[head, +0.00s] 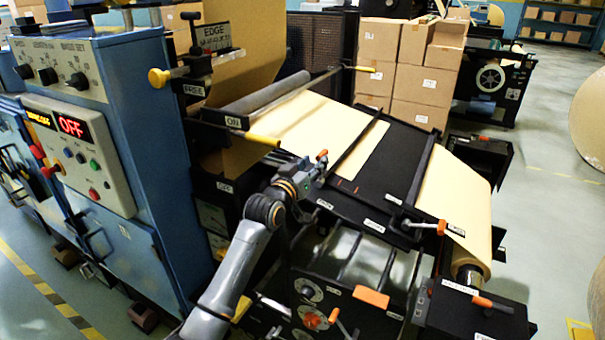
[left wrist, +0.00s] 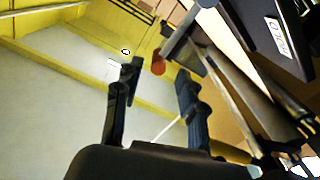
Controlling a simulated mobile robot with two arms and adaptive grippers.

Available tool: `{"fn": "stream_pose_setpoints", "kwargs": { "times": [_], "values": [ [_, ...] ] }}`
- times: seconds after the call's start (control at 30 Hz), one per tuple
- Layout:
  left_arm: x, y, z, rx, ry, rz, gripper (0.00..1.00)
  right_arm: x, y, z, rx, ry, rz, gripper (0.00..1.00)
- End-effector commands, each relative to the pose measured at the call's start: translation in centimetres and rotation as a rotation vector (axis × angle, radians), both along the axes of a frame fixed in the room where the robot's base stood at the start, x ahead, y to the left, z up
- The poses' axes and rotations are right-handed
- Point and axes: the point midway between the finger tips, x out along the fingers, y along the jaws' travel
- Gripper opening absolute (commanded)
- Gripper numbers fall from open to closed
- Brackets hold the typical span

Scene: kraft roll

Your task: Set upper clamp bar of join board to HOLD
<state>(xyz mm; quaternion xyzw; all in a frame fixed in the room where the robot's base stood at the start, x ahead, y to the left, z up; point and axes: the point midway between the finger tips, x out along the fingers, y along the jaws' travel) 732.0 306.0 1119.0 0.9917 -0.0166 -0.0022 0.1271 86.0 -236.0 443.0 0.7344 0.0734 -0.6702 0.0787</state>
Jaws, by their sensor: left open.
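The join board (head: 395,150) is a black sloping panel with tan kraft paper across it. Its upper clamp bar (head: 358,145) is a thin dark bar across the paper. An orange-red handle tip (head: 321,155) sits at the bar's near end. My left gripper (head: 308,174) is open beside this tip. In the left wrist view the open fingers (left wrist: 157,82) have the red tip (left wrist: 158,62) between and beyond them, with no clear contact. A white label (left wrist: 278,36) shows there, its word hard to read. My right gripper is not in view.
The lower clamp bar (head: 424,168) has its own orange-tipped handle (head: 428,227). A yellow-ended roller lever (head: 262,140) is left of my gripper. A blue control cabinet (head: 150,120) stands left. Knobs and an orange block (head: 371,297) are below the board. Cartons (head: 420,85) stand behind.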

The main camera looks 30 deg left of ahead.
Motion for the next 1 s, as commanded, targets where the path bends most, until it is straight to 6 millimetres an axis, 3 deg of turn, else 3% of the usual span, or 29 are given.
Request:
{"fn": "stream_pose_setpoints", "kwargs": {
  "times": [0.1,0.33,1.0],
  "values": [
    [-2.5,0.1,-0.1,0.0,0.0,0.001,0.4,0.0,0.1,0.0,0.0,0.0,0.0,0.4],
    [-5.6,0.3,0.0,-0.001,0.0,0.001,0.4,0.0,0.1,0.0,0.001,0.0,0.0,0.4],
    [-6.2,0.3,-0.5,-0.001,0.01,0.002,0.4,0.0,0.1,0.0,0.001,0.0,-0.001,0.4]
  ]
}}
